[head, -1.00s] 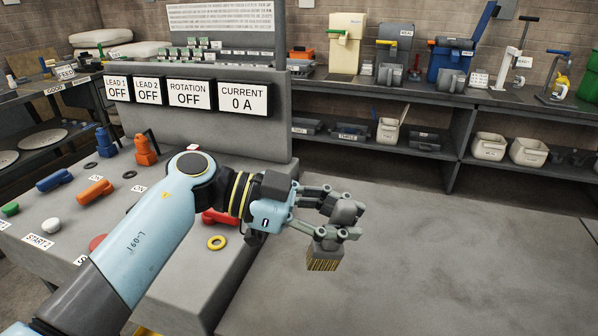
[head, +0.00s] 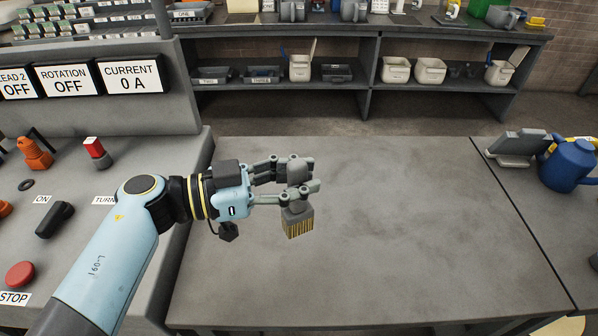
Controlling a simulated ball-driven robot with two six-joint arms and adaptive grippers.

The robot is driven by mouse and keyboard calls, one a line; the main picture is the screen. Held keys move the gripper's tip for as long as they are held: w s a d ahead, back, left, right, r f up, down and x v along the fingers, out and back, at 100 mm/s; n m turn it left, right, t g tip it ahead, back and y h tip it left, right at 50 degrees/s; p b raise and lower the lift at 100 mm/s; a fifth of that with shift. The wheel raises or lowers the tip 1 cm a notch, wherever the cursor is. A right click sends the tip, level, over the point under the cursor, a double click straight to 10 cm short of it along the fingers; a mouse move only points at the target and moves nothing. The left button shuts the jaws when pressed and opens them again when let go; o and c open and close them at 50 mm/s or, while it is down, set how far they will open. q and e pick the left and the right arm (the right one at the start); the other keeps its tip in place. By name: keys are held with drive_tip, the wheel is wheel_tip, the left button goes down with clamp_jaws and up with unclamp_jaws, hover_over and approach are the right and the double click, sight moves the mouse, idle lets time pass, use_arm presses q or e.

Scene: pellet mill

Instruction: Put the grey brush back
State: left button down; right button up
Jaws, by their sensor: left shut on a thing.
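The grey brush (head: 298,222) has a grey body and yellowish bristles that point down. My left gripper (head: 308,188) is shut on it and holds it over the bare grey table (head: 400,260). The fingers cover part of the brush's upper body. I cannot tell exactly how high the bristles are above the table. My right gripper is not in view.
A control panel with knobs and a red stop button (head: 20,274) stands at the left. At the right are a blue watering can (head: 568,165) and a grey device (head: 520,148). A shelf (head: 370,75) with bins runs along the back. The table's middle is clear.

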sight(283, 221)
use_arm(q)
drive_tip(key=shift+f+b, duration=1.9)
drive_tip(key=shift+f, duration=1.5)
drive_tip(key=shift+f, duration=0.1)
drive_tip(key=shift+f, duration=0.5)
drive_tip(key=shift+f+b, duration=0.45)
drive_tip(key=shift+f, duration=0.25)
